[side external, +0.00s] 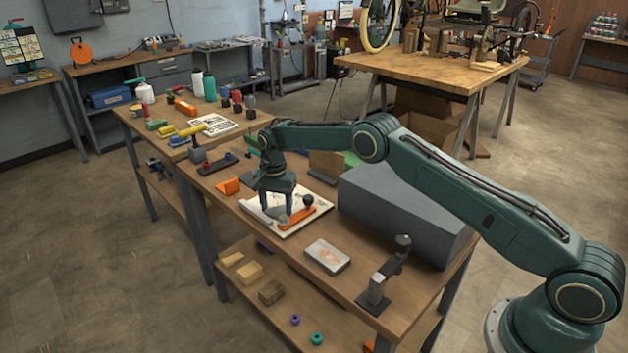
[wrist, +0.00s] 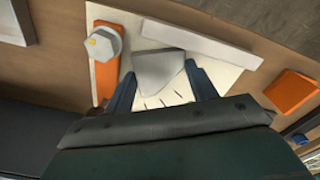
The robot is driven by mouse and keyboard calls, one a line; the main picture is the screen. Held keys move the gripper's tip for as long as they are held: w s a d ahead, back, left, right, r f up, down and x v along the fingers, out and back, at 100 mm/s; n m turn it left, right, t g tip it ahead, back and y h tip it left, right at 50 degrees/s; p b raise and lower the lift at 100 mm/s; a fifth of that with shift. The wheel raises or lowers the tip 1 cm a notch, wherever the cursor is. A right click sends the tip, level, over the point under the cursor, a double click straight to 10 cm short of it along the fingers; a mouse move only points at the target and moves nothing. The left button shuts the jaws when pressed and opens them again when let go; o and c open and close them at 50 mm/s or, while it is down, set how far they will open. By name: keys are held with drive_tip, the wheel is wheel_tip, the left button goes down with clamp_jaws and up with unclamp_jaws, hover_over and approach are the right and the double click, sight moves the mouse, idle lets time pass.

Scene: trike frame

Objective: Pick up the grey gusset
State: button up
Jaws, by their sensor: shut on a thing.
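The grey gusset (wrist: 157,68) is a small flat plate with a tapered end, seen in the wrist view between my two fingers. My gripper (wrist: 161,80) is shut on it, with one finger at each side. In the side external view my gripper (side external: 277,208) points down over the white printed sheet (side external: 262,213) on the bench. The gusset shows there as a small grey patch (side external: 283,218) at the fingertips. I cannot tell whether it still touches the sheet.
An orange bar with a bolt-like knob (side external: 298,215) lies beside the gusset on the sheet. An orange block (side external: 229,186) sits to the left. A large grey box (side external: 400,210) stands to the right. A small pale tray (side external: 327,256) and a dark clamp stand (side external: 385,278) are nearer the front.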

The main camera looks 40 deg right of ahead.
sight(278, 210)
drive_tip(key=shift+r, duration=0.1)
wheel_tip(278, 210, up, 20)
drive_tip(key=shift+f, duration=0.1)
idle(0.7)
idle(0.6)
drive_tip(key=shift+f, duration=0.15)
drive_tip(key=s+f+n, duration=0.4)
drive_tip(key=s, duration=0.4)
drive_tip(key=s+f+n, duration=0.4)
drive_tip(key=s+f, duration=0.1)
drive_tip(key=s, duration=0.3)
drive_tip(key=s+f+n, duration=0.4)
drive_tip(key=s+f, duration=0.1)
drive_tip(key=s, duration=0.4)
drive_tip(key=shift+s+d, duration=0.1)
drive_tip(key=shift+d, duration=0.15)
